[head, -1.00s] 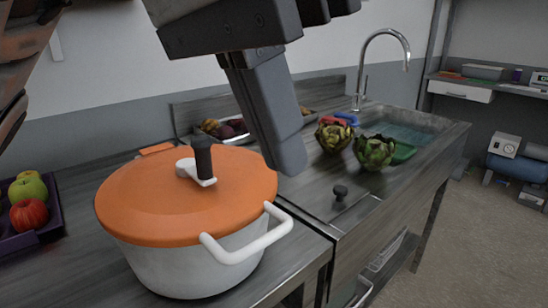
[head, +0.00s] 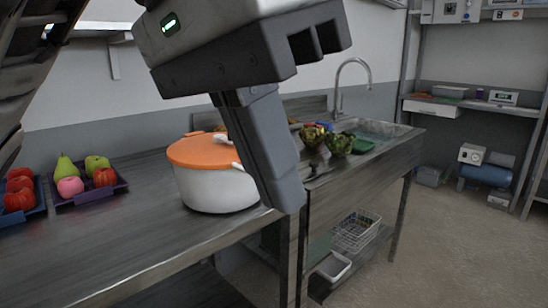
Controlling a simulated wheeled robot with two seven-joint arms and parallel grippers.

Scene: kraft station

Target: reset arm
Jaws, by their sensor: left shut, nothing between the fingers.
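My left gripper (head: 272,190) is large in the middle of the head view, pointing down. Its fingers are together with nothing between them. It appears in front of the pot and the counter edge, apart from them as far as I can tell. A white pot (head: 212,189) with an orange lid (head: 199,151) stands on the counter, its right side partly hidden by the gripper. My right gripper is not in view.
The dark counter (head: 110,235) is clear in front of the pot. Fruit trays (head: 90,196) stand at left. Artichokes (head: 340,146) sit near the sink (head: 385,130) and its faucet (head: 340,80). A wire basket (head: 357,232) is on the lower shelf. The floor (head: 450,240) at right is open.

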